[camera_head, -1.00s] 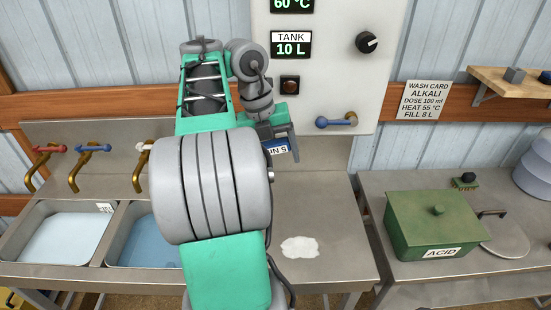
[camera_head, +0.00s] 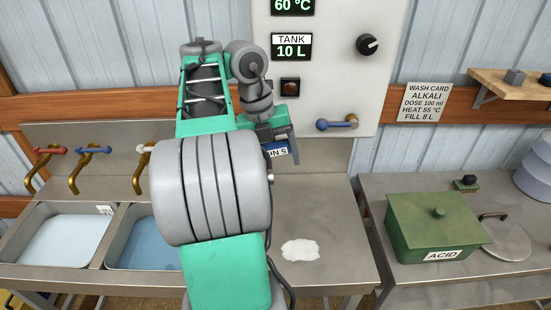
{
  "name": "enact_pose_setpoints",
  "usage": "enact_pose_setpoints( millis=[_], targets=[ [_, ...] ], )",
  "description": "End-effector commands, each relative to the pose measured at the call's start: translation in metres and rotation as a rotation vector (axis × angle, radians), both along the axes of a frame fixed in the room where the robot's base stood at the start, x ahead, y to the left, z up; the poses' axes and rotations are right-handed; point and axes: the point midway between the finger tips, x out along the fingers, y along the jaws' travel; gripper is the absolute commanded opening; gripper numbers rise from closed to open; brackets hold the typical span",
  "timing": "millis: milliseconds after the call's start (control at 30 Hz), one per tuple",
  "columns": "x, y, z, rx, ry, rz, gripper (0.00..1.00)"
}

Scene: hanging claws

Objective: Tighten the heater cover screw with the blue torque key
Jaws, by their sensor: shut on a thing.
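My gripper (camera_head: 281,138) is in front of the lower left part of the white heater panel (camera_head: 327,85). It is shut on a blue thing with a white label reading "5 N" upside down, which looks like the blue torque key (camera_head: 277,151). The key hangs below the fingers, above the bench. Its tip and the far side of the grip are hidden behind my arm. I cannot make out the heater cover screw. The panel carries displays reading 60 °C and TANK 10 L, a black knob (camera_head: 367,44), a dark red button (camera_head: 290,87) and a blue lever valve (camera_head: 336,125).
Two liquid-filled basins (camera_head: 60,235) with lever taps (camera_head: 92,150) stand at left. A white patch (camera_head: 300,249) lies on the bench. At right are a green ACID box (camera_head: 437,226), a round lid (camera_head: 505,240), a brush (camera_head: 466,183) and a wall shelf (camera_head: 510,82).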

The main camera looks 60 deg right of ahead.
Motion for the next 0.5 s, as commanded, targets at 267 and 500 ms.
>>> enact_pose_setpoints(
  millis=[267, 500],
  targets=[
    [0.003, -0.005, 0.001, 0.0, 0.0, 0.0, 0.03],
    [0.006, -0.012, 0.001, -0.001, 0.0, 0.0, 0.03]
  ],
)
